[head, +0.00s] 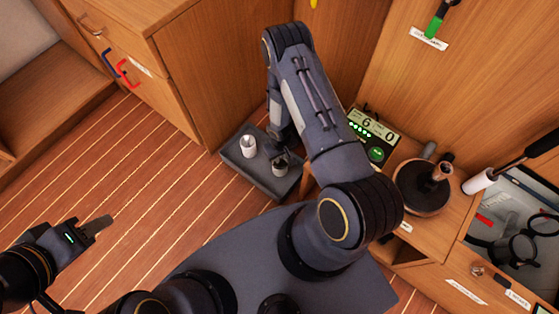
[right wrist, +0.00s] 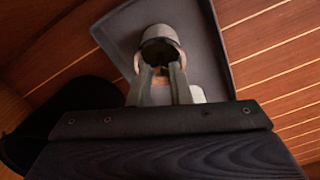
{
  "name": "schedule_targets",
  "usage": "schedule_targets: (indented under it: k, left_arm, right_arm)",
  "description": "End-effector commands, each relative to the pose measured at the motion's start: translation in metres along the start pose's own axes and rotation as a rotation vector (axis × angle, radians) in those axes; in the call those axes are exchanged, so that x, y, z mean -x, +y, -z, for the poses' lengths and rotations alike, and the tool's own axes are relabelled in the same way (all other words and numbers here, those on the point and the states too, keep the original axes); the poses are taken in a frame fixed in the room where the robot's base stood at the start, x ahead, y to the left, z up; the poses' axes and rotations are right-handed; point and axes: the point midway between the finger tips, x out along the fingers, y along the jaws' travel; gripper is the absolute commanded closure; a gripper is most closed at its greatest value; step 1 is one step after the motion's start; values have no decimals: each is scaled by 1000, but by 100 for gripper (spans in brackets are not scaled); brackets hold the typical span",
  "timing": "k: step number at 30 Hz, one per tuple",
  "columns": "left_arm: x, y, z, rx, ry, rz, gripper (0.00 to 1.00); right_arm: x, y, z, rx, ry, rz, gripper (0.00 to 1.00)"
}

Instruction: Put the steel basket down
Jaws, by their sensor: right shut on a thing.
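The small steel basket (head: 280,169) is at the right part of a dark grey tray (head: 262,184) in the head view. My right gripper (head: 279,153) reaches down and is shut on it. In the right wrist view both fingers (right wrist: 161,78) close on the near side of the round basket (right wrist: 162,42), over the tray (right wrist: 207,45). I cannot tell whether the basket touches the tray floor. My left gripper (head: 97,226) is empty above the floor at the left; its finger gap does not show clearly.
A pale cup (head: 248,146) stands on the tray left of the basket. A lit display (head: 373,130) and a round dark stand (head: 421,188) are on the wooden counter at right. An inset bin (head: 520,225) holds tools. Planked floor is clear at left.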

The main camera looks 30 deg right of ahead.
Motion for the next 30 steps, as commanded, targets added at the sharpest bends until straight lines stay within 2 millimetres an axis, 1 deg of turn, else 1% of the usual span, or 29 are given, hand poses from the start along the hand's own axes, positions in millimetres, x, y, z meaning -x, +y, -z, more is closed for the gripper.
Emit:
schedule_targets:
  k: [3,6,8,14,18,19,23,24,30]
  left_arm:
    - [-7,-3,-3,0,0,0,64]
    - [-11,-5,-6,0,0,0,64]
    - [-11,-5,-6,0,0,0,64]
    - [-10,-5,-5,0,0,0,64]
    - [-14,-6,-7,0,0,0,64]
    - [-13,-6,-7,0,0,0,64]
    - [-13,-6,-6,0,0,0,64]
    - [-13,-6,-6,0,0,0,64]
    - [-12,-6,-6,0,0,0,64]
  right_arm:
    - [-18,0,-1,0,-2,0,100]
    - [-32,0,-1,0,-2,0,100]
    - [-35,0,0,0,-1,0,100]
    - [-33,0,0,0,0,0,100]
    - [-38,0,0,0,0,0,100]
    - [-36,0,0,0,0,0,80]
    - [-36,0,0,0,0,0,63]
    - [-36,0,0,0,0,0,61]
    - [-36,0,0,0,0,0,61]
